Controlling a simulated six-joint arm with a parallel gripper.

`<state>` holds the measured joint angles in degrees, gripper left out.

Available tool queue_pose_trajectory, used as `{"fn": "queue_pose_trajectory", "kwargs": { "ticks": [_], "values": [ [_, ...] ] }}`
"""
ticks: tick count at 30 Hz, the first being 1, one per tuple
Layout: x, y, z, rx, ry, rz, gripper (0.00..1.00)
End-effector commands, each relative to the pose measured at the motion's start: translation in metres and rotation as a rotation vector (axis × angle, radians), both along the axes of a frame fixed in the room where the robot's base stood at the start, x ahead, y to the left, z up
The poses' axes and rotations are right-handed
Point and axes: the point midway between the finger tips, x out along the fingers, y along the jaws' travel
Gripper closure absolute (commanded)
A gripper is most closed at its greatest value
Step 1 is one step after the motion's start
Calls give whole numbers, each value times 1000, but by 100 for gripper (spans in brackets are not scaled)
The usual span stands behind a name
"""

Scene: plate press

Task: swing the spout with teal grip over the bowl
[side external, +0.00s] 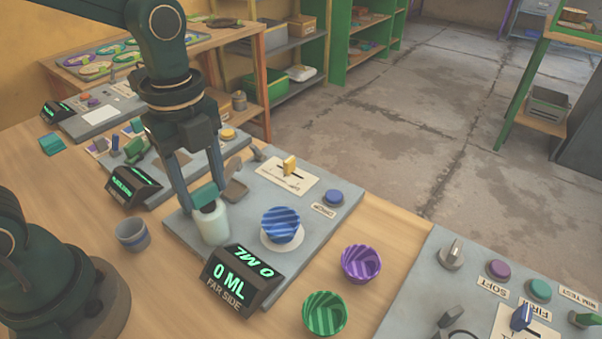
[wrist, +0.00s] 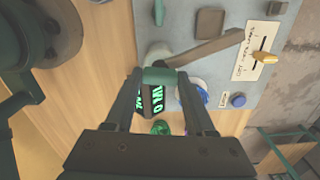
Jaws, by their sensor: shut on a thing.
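The teal grip (side external: 204,195) of the spout is between the fingers of my gripper (side external: 203,203), which is shut on it. In the wrist view the teal grip (wrist: 160,75) spans between the fingertips (wrist: 159,79). A grey-brown spout arm (wrist: 205,48) runs from near the grip to the upper right; part of it shows in the side view (side external: 236,190). A pale cylinder (side external: 212,224) stands just below the grip. The blue striped bowl (side external: 281,225) sits on a white disc, right of the grip and apart from it. In the wrist view a finger partly hides it.
A display reading 0 ML (side external: 238,278) stands in front of the bowl. A purple bowl (side external: 361,264), a green bowl (side external: 324,314) and a grey cup (side external: 133,235) are on the table. A yellow slider (side external: 290,165) and blue button (side external: 333,197) are behind the bowl.

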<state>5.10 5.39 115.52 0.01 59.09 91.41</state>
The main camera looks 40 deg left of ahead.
Motion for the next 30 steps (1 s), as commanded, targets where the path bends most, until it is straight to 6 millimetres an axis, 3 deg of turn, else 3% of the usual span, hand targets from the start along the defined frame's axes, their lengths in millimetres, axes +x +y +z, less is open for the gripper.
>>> {"fn": "queue_pose_trajectory", "kwargs": {
  "ticks": [30],
  "values": [
    [0,0,2,0,-3,-931,100]
  ]
}}
